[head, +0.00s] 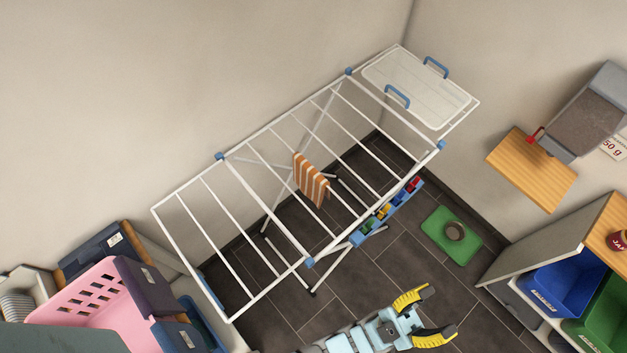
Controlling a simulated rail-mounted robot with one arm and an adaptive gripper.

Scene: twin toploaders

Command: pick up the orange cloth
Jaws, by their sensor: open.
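The orange cloth (311,180), with pale stripes, hangs folded over a rail of the white drying rack (237,172), near the rack's middle. My gripper (432,315) is at the bottom of the head view, with yellow-and-black fingers spread apart. It is open and empty, over the dark floor to the right of and below the cloth in the picture, well apart from it and outside the rack.
A clear tray with blue handles (418,88) sits on the rack's far end. A blue holder with pegs (388,212) hangs on its near side. A green mat with a bowl (452,236) lies on the floor. A pink basket (92,300) stands lower left; blue (562,285) and green bins are at right.

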